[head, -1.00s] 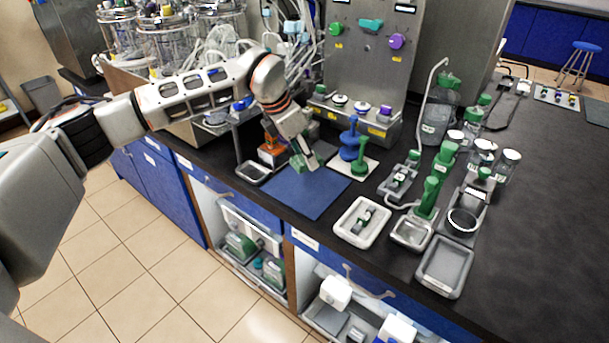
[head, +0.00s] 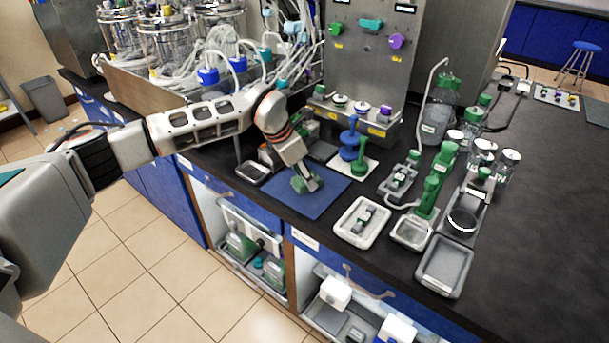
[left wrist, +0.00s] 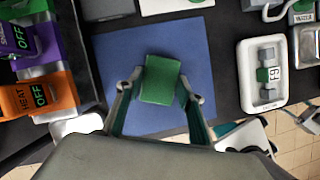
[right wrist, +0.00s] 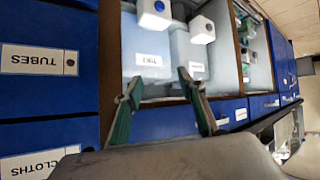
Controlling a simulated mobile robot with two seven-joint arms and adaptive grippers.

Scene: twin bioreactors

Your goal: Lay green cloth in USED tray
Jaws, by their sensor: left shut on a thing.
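The green cloth (head: 303,184), a small folded block, is between the fingers of my left gripper (head: 309,182). In the left wrist view the fingers are closed on the cloth (left wrist: 161,80) from both sides, over the blue mat (left wrist: 212,60). I cannot tell if the cloth touches the mat. A small grey tray (head: 252,173) lies left of the mat, and a larger grey tray (head: 445,266) lies at the front right. I cannot read USED on either. My right gripper (right wrist: 158,90) is open and empty in front of the cabinets, outside the head view.
A white tray (head: 361,222) with a small fitting lies right of the mat. Blue and green valve-like parts (head: 350,140) stand behind it. An orange HEAT unit (left wrist: 28,98) stands left of the mat. Drawers labelled TUBES (right wrist: 40,60) and CLOTHS (right wrist: 40,163) face my right gripper.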

